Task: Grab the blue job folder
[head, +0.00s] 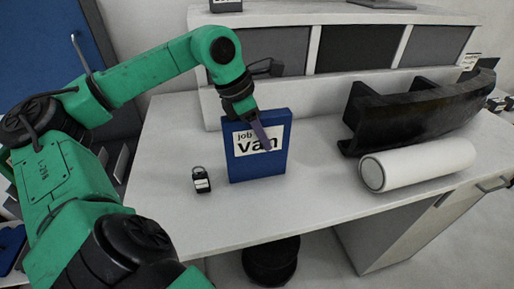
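The blue job folder (240,172) stands upright on the white desk, with a white label reading "job van" on its front. My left arm reaches in from the left, and my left gripper (262,138) is at the folder's upper front, its finger covering part of the label. Only one finger shows clearly, so I cannot tell whether it is open or shut, or whether it touches the folder. My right gripper is not in view.
A small black padlock-like item with a white tag (201,180) stands left of the folder on the desk (220,225). A white roll (420,164) and a black curved part (415,112) lie to the right. A raised shelf with grey panels (350,48) runs behind. The desk's front is clear.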

